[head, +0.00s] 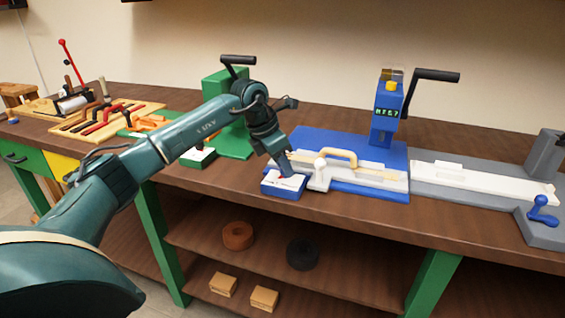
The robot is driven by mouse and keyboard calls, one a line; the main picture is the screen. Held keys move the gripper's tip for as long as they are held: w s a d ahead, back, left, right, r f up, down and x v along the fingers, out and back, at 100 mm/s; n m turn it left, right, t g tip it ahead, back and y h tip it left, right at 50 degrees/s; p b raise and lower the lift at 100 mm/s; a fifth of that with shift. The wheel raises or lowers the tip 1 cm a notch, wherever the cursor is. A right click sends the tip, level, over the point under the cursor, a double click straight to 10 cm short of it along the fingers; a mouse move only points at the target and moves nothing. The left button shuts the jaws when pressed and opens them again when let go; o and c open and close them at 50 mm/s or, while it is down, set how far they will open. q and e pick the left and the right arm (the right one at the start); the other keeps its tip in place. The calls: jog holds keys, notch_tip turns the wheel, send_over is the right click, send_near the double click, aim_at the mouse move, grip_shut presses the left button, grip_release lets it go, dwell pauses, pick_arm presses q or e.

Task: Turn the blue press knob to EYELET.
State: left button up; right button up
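The blue press (385,125) stands on a blue base (365,150) right of centre, with a small green-lit display and a black crank. A small blue box with a white top (269,183) sits at the bench's front edge, left of the press base. A bit of red shows on its top. Any knob there is mostly hidden by my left gripper (286,173), which points down over the box, at or just above its top. I cannot tell whether its fingers are closed on a knob. Dial lettering is not legible. My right gripper is out of view.
A green press (228,85) stands behind my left arm. A grey slide with a blue crank (541,211) is at the right. Rolls and wooden blocks lie on the shelf below.

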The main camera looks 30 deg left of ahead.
pick_arm(q)
jog(key=c, duration=0.6)
jog(key=shift+o, duration=0.2)
jog(key=shift+n, duration=0.4)
jog(key=shift+d+r+n+t+y+p, duration=0.1)
jog(key=shift+n+t+y+p, duration=0.3)
jog(key=shift+n, duration=0.5)
jog(key=n+y, duration=0.1)
jog(key=n, duration=0.1)
jog(key=n+y, duration=0.1)
jog(key=n, duration=0.1)
jog(key=shift+d+n+p, duration=0.2)
jog(key=shift+n+p, duration=0.1)
jog(key=shift+p, duration=0.05)
jog(key=n+y, duration=0.1)
jog(key=n, duration=0.2)
jog(key=shift+d, duration=0.1)
jog(key=shift+d+n+g+y, duration=0.1)
jog(key=shift+n+g+y, duration=0.5)
jog(key=shift+n, duration=1.5)
